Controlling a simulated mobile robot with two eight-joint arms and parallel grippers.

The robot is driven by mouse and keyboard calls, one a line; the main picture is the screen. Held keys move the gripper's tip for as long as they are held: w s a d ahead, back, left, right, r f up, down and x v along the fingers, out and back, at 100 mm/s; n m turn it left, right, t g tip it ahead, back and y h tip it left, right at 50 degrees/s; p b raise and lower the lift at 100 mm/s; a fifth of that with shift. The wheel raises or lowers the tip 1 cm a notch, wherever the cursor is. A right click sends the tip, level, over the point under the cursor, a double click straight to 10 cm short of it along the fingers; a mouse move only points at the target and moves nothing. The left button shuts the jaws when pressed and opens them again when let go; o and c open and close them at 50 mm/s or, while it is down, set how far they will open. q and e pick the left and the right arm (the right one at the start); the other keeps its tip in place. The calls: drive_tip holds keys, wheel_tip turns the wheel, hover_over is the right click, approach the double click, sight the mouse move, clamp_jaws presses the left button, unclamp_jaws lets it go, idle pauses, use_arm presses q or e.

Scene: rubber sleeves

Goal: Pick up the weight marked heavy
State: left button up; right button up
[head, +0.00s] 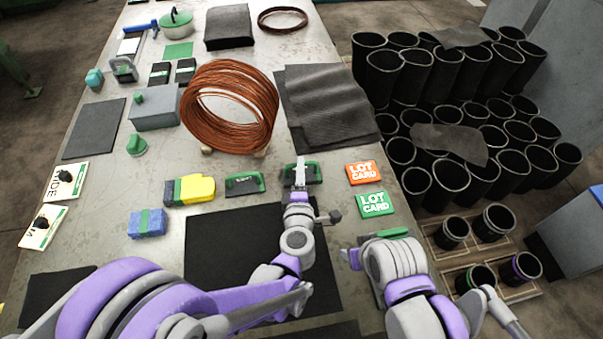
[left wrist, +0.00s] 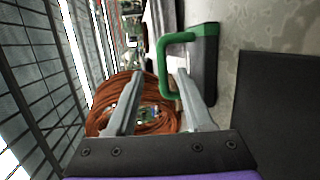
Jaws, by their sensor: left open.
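Two dark weights with green handles stand side by side mid-table. One weight (head: 245,183) is to the left and has a small label that I cannot read. The other weight (head: 316,173) is partly hidden behind my left gripper (head: 300,170). In the left wrist view, this weight's green handle (left wrist: 184,37) reaches between the two fingers of my left gripper (left wrist: 155,88), which is open around it. Its dark body (left wrist: 205,80) lies just beyond. I cannot tell which weight is marked heavy. My right gripper (head: 350,258) is low at the right, its fingers unclear.
A big copper wire coil (head: 232,75) stands behind the weights. Orange (head: 363,172) and green (head: 375,204) lot cards lie to the right. A black mat (head: 215,250) lies in front. Black rubber sleeves (head: 450,185) stand right of the table.

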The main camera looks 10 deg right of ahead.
use_arm(q)
drive_tip(key=x, duration=0.4)
drive_tip(key=shift+a+f, duration=0.1)
drive_tip(key=shift+f, duration=0.1)
clamp_jaws()
idle(1.2)
